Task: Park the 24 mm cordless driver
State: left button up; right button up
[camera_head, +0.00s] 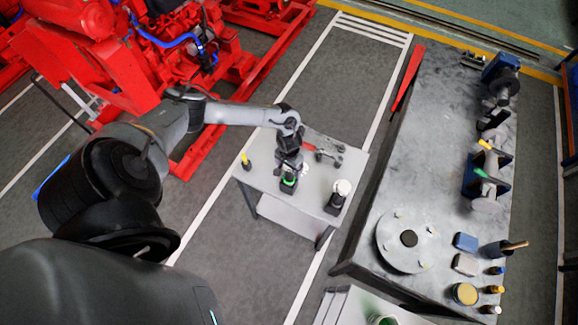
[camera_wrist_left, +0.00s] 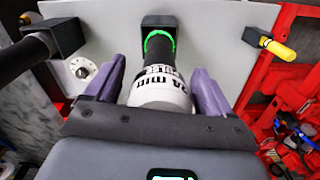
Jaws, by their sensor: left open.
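A cordless driver, white-banded and dark-bodied, shows in the left wrist view (camera_wrist_left: 165,92); lettering on its band is only partly readable, so I cannot confirm the size. Its far end meets a black holder (camera_wrist_left: 150,22) with a bright green ring, also seen in the head view (camera_head: 288,183). My left gripper (camera_head: 289,174) is over that holder on the small grey table. Its purple fingers (camera_wrist_left: 157,68) are open, one on each side of the driver, with gaps visible. How deep the driver sits is hidden. My right gripper is out of view.
On the small table (camera_head: 262,184), a second black holder (camera_head: 336,202) carries a white-topped tool, and a yellow-handled tool (camera_head: 245,160) stands at the left edge. A large workbench (camera_head: 425,170) with a round flange (camera_head: 408,240) lies right. Red machinery (camera_head: 150,60) stands behind.

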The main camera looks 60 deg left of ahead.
pick_arm(q)
jog(key=shift+r, duration=0.1)
notch_tip(320, 180, up, 9)
jog(key=shift+w+r, duration=0.1)
jog(key=shift+r, duration=0.75)
